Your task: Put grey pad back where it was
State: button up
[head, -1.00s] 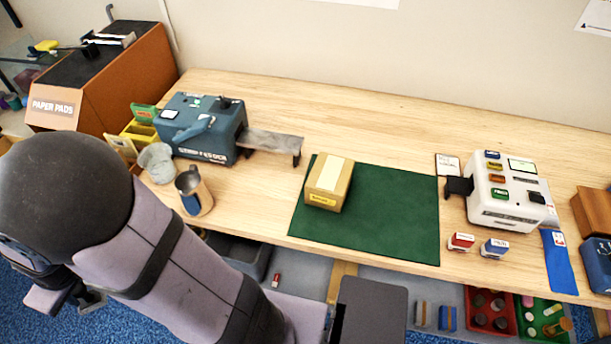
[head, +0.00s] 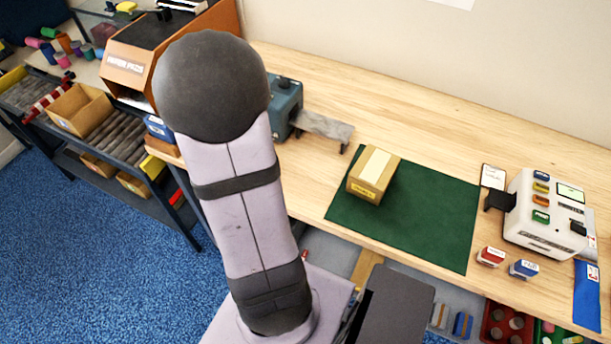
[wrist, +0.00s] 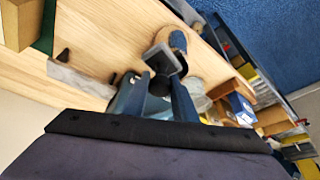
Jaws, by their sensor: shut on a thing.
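My gripper (wrist: 158,82) shows in the wrist view, its two dark blue fingers closing around a dark rounded piece. A grey square face with a dark rim, apparently the grey pad (wrist: 167,58), sits at the fingertips. In the head view my own arm hides the gripper and the pad. The place the pad came from cannot be told from these frames.
A carton (head: 373,175) stands on a green mat (head: 432,224). A blue machine (head: 285,104) with a metal ledge (head: 325,125) is partly behind my arm. A white machine (head: 548,216) stands at right. The paper pads cabinet (head: 128,68) and a rack with bins (head: 80,108) are at left.

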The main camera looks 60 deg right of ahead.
jog(key=s+d+f+m+g+b, duration=0.2)
jog(key=s+d+m+b, duration=0.3)
jog(key=s+d, duration=0.6)
jog(key=shift+m+h, duration=0.3)
jog(key=shift+m, duration=0.1)
jog(key=shift+s+a+f, duration=0.35)
jog(key=shift+s+f, duration=0.1)
jog(key=shift+f, duration=1.15)
jog(key=shift+s+a+f, duration=0.3)
jog(key=shift+s+f, duration=0.15)
jog(key=shift+f, duration=1.1)
jog(key=shift+s+a+f, duration=0.35)
jog(key=shift+s+f, duration=0.1)
jog(key=shift+f, duration=1.15)
jog(key=shift+f, duration=0.2)
jog(key=o, duration=0.9)
jog(key=shift+o, duration=0.2)
jog(key=shift+r, duration=0.15)
jog(key=shift+a+r, duration=0.1)
jog(key=shift+r, duration=0.45)
jog(key=v, duration=1.1)
jog(key=shift+a, duration=0.15)
